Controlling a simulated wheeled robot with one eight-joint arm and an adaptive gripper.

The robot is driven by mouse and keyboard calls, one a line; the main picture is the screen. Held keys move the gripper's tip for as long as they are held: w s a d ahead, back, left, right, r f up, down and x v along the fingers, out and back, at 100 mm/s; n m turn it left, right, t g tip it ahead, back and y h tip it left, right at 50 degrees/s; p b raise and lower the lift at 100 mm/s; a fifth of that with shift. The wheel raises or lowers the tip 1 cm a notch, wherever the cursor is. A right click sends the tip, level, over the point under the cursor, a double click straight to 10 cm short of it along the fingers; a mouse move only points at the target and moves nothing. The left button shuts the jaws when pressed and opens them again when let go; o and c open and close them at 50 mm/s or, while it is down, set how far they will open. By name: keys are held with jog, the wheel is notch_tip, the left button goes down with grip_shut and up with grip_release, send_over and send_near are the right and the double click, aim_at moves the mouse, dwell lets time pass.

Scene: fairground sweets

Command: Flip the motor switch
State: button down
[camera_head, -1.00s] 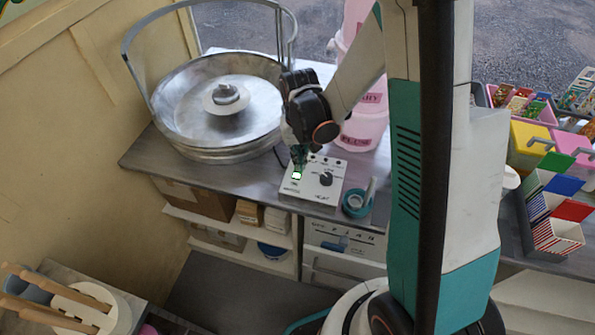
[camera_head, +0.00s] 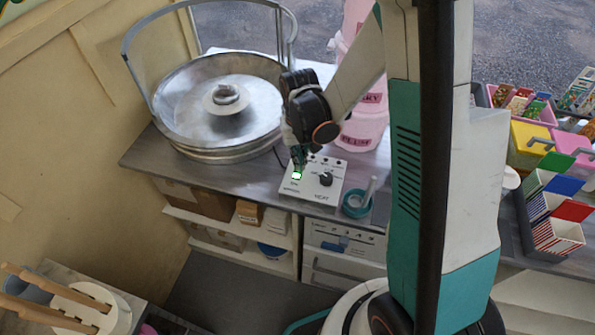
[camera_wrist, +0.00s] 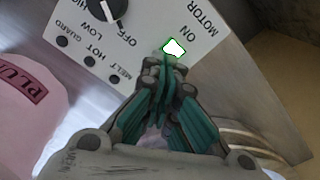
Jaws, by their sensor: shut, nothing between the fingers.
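The white control box (camera_head: 312,190) stands on the metal counter, left of my arm's column. Its motor switch (camera_head: 296,176) glows green-white; in the wrist view the lit switch (camera_wrist: 174,48) sits beside the labels "MOTOR" and "ON". A black heat knob (camera_head: 326,179) is on the same panel, also in the wrist view (camera_wrist: 103,10). My gripper (camera_head: 298,160) is shut and empty, pointing down over the box. In the wrist view its green fingertips (camera_wrist: 168,65) are together at the switch's lower edge; I cannot tell whether they touch it.
A large metal candy-floss pan (camera_head: 190,115) stands left of the box. Boxes (camera_head: 249,212) fill the shelf below.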

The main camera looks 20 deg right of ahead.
jog(key=shift+f+b, duration=0.9)
jog(key=shift+f, duration=0.1)
dwell(0.4)
jog(key=shift+r, duration=0.1)
jog(key=shift+r+p, duration=2.2)
jog(key=shift+r, duration=1.25)
jog(key=s+r+n+t+b, duration=0.1)
jog(key=s+r+t+b, duration=0.6)
jog(key=s+r, duration=0.6)
jog(key=shift+s+r, duration=0.3)
jog(key=shift+s, duration=0.7)
